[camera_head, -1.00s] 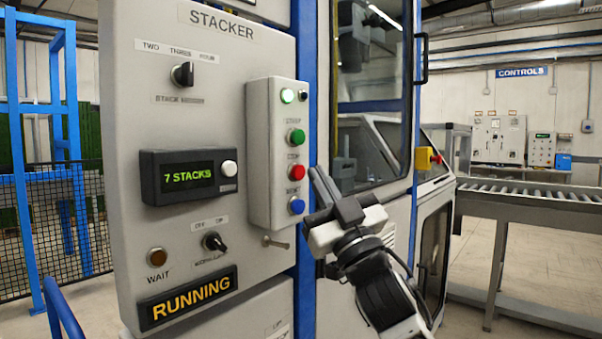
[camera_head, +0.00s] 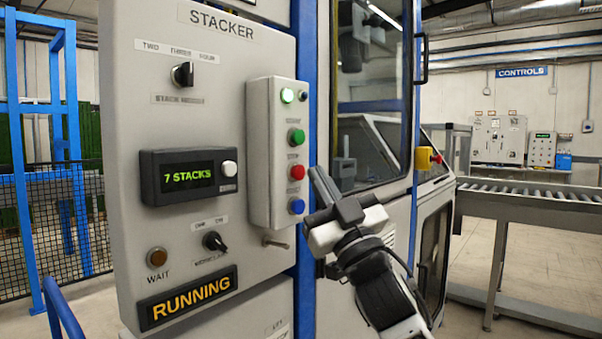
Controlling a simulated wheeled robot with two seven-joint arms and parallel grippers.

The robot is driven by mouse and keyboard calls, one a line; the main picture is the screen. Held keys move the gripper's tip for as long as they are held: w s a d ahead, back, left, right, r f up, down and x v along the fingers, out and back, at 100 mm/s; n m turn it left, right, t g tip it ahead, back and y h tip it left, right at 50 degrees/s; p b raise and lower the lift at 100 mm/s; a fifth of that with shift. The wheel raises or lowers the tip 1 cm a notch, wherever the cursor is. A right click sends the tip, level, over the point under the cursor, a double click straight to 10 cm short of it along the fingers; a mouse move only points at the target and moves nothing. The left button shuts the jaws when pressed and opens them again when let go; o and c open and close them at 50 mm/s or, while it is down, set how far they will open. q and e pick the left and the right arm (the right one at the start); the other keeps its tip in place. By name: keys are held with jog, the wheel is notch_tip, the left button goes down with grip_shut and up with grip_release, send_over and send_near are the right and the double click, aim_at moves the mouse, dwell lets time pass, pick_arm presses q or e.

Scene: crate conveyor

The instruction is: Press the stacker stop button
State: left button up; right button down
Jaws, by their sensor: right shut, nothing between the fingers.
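The stacker panel (camera_head: 215,110) is a grey cabinet face at the left, labelled STACKER. A narrow button box (camera_head: 260,150) on its right side carries a green button (camera_head: 296,137), a red button (camera_head: 297,172) and a blue button (camera_head: 297,206) in a column. The small labels are too blurred to read; the red one appears to be stop. My right gripper (camera_head: 316,175) is shut and empty, its tips just right of the red button in the picture. Contact cannot be told. My left gripper is out of view.
A display (camera_head: 190,177) reads 7 STACKS and a sign (camera_head: 188,298) reads RUNNING. Knobs and an amber WAIT lamp (camera_head: 157,257) are on the panel. A glazed machine door (camera_head: 370,100) stands behind my gripper. A roller conveyor (camera_head: 530,195) is at right.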

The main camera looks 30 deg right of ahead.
jog(key=shift+w, duration=0.1)
dwell(0.5)
jog(key=shift+w+a, duration=0.2)
jog(key=shift+w, duration=0.1)
jog(key=shift+w+a, duration=0.1)
jog(key=shift+w, duration=0.3)
dwell(0.7)
jog(key=shift+s, duration=0.15)
jog(key=shift+s+d, duration=0.3)
jog(key=shift+s, duration=0.3)
jog(key=shift+s+d+p, duration=0.1)
jog(key=shift+s+d, duration=0.2)
jog(key=shift+s, duration=0.5)
jog(key=shift+s+d+p, duration=0.1)
jog(key=shift+s+d, duration=0.25)
jog(key=shift+s, duration=0.4)
jog(key=shift+s+d+p, duration=0.1)
jog(key=shift+s+d, duration=0.2)
jog(key=shift+s, duration=0.5)
